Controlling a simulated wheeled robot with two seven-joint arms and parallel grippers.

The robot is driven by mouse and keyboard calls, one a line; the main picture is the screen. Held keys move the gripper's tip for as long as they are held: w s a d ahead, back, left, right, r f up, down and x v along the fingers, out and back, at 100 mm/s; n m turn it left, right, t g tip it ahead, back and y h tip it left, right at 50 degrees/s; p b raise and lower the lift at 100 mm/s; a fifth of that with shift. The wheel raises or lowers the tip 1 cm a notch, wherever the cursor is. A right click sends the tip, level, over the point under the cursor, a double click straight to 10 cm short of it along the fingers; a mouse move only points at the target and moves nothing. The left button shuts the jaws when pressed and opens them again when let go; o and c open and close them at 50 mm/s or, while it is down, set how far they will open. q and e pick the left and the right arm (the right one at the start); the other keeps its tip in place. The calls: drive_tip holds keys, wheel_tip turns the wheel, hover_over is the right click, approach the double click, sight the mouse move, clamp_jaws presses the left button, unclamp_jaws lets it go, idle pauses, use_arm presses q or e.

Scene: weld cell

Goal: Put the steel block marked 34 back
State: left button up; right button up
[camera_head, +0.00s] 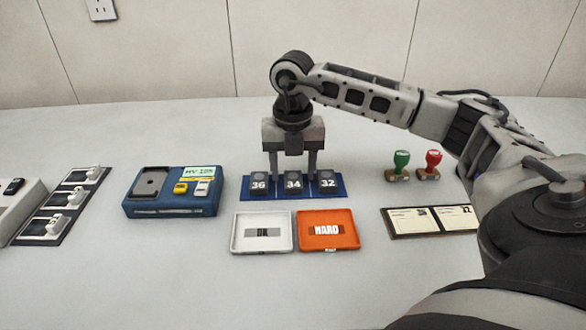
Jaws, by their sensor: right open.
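The steel block marked 34 (293,184) stands upright in the middle of the blue holder (342,189), between the block marked 36 (260,184) and the block marked 32 (327,183). My right gripper (293,172) points straight down over the holder. Its two fingers are spread, one to each side of the 34 block. I cannot tell whether the fingers touch the block. My left gripper is not in view.
In front of the holder are a white tray (237,243) and an orange tray (345,241) marked HARD. A blue tester (170,209) stands at left. Green (401,160) and red (432,160) stamps and a card board (436,231) are at right. The front table is clear.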

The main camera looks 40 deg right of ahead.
sight(293, 176)
wheel_tip(293, 176, up, 12)
drive_tip(key=shift+f+p, duration=0.15)
drive_tip(key=shift+p, duration=0.25)
idle(0.4)
